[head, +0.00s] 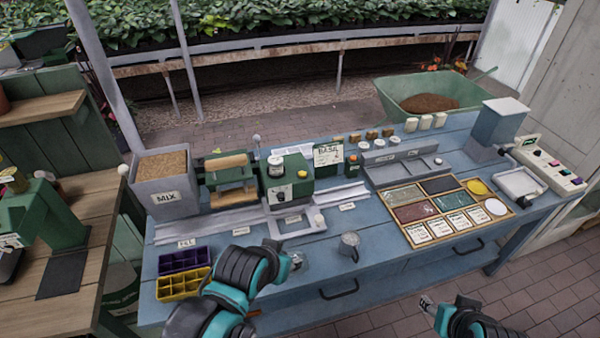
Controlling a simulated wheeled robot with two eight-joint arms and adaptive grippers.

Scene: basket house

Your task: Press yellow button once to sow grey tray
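A pale control box (550,166) with a row of small coloured buttons stands at the bench's right end. A yellowish button (577,181) seems to be at its near end, but it is too small to be sure. A light grey tray-like frame (520,184) lies left of the box. Another grey frame (297,222) lies before the green machine (287,180). My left gripper (298,261) is over the bench's front, left of a grey metal cup (348,247). My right gripper (426,304) is low in front of the bench, away from the buttons. Both finger gaps are unclear.
The blue bench (375,250) holds purple (185,260) and yellow (183,284) cell trays, a MIX bin (165,180) and a wooden sectioned tray (440,208). A green wheelbarrow (430,97) stands behind. Paved floor (540,285) is clear at lower right.

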